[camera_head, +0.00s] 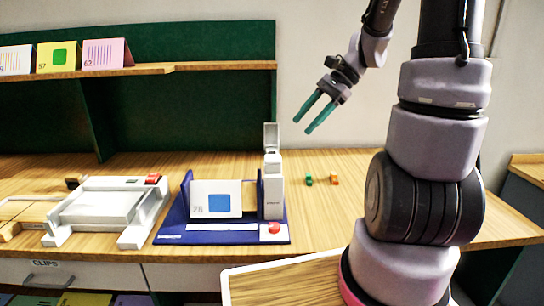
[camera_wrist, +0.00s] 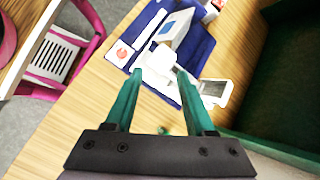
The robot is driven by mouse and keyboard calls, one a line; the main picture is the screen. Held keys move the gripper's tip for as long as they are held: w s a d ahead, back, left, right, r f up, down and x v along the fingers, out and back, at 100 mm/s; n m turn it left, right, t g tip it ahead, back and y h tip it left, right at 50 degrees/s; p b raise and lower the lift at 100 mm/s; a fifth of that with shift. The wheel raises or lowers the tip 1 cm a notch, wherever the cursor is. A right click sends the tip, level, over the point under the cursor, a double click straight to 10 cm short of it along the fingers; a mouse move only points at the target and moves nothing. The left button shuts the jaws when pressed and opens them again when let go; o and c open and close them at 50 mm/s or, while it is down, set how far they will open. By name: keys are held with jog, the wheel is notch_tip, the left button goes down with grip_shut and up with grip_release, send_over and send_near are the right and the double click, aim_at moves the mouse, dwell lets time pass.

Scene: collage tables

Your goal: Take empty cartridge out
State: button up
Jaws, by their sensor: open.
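A white upright device (camera_head: 272,190) stands at the right end of a blue base (camera_head: 222,238), with its lid (camera_head: 271,136) raised. It also shows in the wrist view (camera_wrist: 158,66), beyond my fingertips, with the lid (camera_wrist: 215,90) to the right. No cartridge can be made out inside the device. A small green piece (camera_head: 308,180) and a small orange piece (camera_head: 334,180) lie on the table to its right; I cannot tell whether either is a cartridge. My gripper (camera_head: 313,112) is open and empty, in the air above and right of the device. Its green fingers also show in the wrist view (camera_wrist: 157,80).
A card with a blue square (camera_head: 212,199) stands on the blue base, and a red button (camera_head: 274,228) is at its front right. A white and grey press (camera_head: 105,208) stands left. A shelf (camera_head: 150,70) with cards runs behind. The table right of the small pieces is clear.

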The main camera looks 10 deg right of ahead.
aim_at(274, 149)
jog(key=w+d+f+m+t+y, duration=0.2)
jog(key=w+d+f+m+y, duration=0.25)
jog(key=w+f+m, duration=0.25)
jog(key=shift+y, duration=0.45)
jog(key=x, duration=1)
jog(key=shift+a+f, duration=0.2)
jog(key=shift+a, duration=0.15)
jog(key=shift+w, duration=0.1)
grip_shut()
